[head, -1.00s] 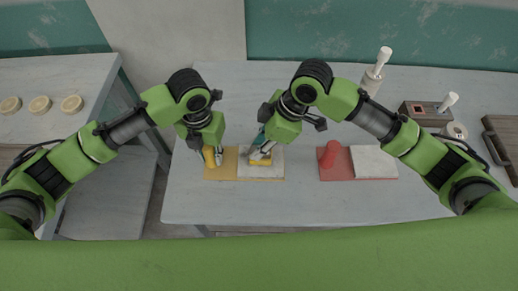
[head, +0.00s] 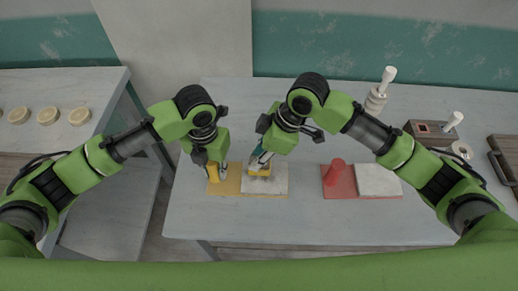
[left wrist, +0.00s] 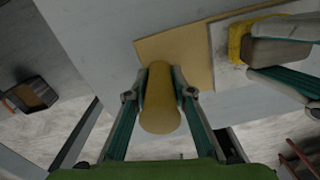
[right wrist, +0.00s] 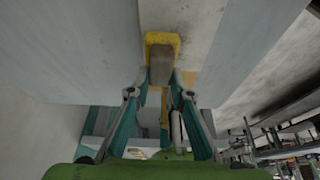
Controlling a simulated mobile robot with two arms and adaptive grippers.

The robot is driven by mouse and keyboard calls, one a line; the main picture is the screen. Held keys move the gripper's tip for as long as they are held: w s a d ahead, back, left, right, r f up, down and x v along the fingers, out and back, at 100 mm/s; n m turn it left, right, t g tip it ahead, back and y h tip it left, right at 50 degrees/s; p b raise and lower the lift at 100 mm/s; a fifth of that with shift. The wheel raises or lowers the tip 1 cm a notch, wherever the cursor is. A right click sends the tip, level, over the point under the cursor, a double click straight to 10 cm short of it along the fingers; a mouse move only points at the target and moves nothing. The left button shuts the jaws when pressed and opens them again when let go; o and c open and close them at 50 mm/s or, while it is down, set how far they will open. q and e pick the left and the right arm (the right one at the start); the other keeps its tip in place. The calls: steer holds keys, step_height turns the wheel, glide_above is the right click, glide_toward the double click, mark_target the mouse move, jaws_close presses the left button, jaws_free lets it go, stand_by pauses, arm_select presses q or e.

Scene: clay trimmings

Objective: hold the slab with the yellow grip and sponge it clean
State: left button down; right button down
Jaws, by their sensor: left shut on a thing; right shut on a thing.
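The yellow grip (head: 214,174) is an upright cylinder on the left part of a yellow board (head: 230,186). My left gripper (head: 217,170) is shut around it, and the left wrist view shows the grip (left wrist: 160,100) between both fingers. A grey-white slab (head: 274,182) lies on the right part of the yellow board. My right gripper (head: 260,164) is shut on a sponge (head: 258,172), yellow below with a brownish block on top. The sponge is at the slab's left side and also shows in the right wrist view (right wrist: 162,42). Whether it presses on the slab is hard to tell.
A red board (head: 338,192) with a red grip (head: 337,172) and a pale slab (head: 379,180) lies to the right. A white-handled tool (head: 378,95) and a dark box (head: 428,132) stand behind it. Round pale discs (head: 48,116) sit on a left side table.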

steer(key=s, duration=0.4)
steer(key=shift+a+f, duration=0.1)
steer(key=shift+s+a, duration=0.1)
steer(key=shift+a, duration=0.6)
steer(key=shift+w, duration=0.8)
steer(key=shift+w+d, duration=0.2)
steer(key=shift+w, duration=2.7)
step_height(320, 180, up, 8)
steer(key=shift+s, duration=0.1)
arm_select(q)
steer(key=c, duration=1.7)
jaws_free()
